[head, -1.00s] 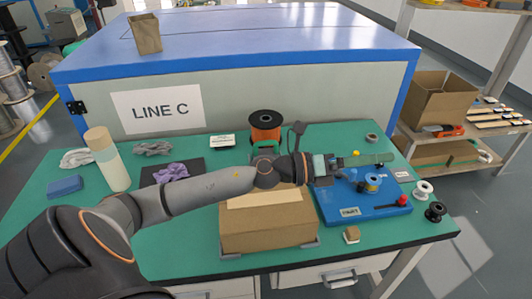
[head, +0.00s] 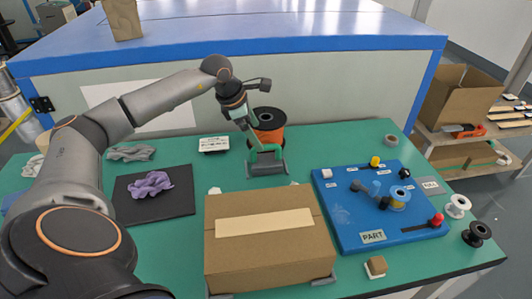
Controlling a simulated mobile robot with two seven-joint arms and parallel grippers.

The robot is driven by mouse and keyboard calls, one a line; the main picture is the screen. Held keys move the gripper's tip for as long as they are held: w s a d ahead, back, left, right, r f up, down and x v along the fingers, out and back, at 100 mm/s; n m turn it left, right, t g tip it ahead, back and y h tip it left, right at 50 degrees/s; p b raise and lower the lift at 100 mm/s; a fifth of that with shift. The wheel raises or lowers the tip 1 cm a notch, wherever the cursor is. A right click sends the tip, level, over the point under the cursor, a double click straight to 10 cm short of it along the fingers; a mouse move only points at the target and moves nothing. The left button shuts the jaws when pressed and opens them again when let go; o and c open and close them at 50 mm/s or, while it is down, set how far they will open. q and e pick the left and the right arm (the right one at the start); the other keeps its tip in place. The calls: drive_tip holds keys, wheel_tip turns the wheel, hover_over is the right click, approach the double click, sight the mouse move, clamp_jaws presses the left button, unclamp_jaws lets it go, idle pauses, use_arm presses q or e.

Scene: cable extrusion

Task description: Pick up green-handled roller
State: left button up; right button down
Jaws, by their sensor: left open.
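The green-handled item, which looks like the roller (head: 268,154), stands on the green table behind the cardboard box and in front of the orange spool. It has a green top and a grey lower part. My left gripper (head: 252,138) points down at it from above and slightly left. Its jaws are open, with the tips close to the green handle. I cannot tell whether they touch it or reach around it. My right gripper is not in view.
A closed cardboard box (head: 268,262) sits in front of the roller. The orange spool (head: 268,127) stands close behind. A blue board (head: 345,215) with small parts lies right. A black mat (head: 128,204) with a purple cloth (head: 151,184) lies left.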

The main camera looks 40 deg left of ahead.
use_arm(q)
approach(272, 159)
drive_tip(key=shift+w+d+f, duration=0.2)
drive_tip(key=shift+f, duration=0.25)
drive_tip(key=shift+w+d+f, duration=0.2)
drive_tip(key=shift+f, duration=0.25)
drive_tip(key=shift+a+x, duration=0.15)
drive_tip(key=shift+x, duration=1.35)
drive_tip(key=shift+a+x, duration=0.15)
drive_tip(key=shift+x, duration=1.3)
drive_tip(key=shift+s, duration=0.15)
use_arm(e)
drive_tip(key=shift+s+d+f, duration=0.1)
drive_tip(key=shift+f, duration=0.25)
use_arm(q)
drive_tip(key=shift+c, duration=0.2)
drive_tip(key=c, duration=1.1)
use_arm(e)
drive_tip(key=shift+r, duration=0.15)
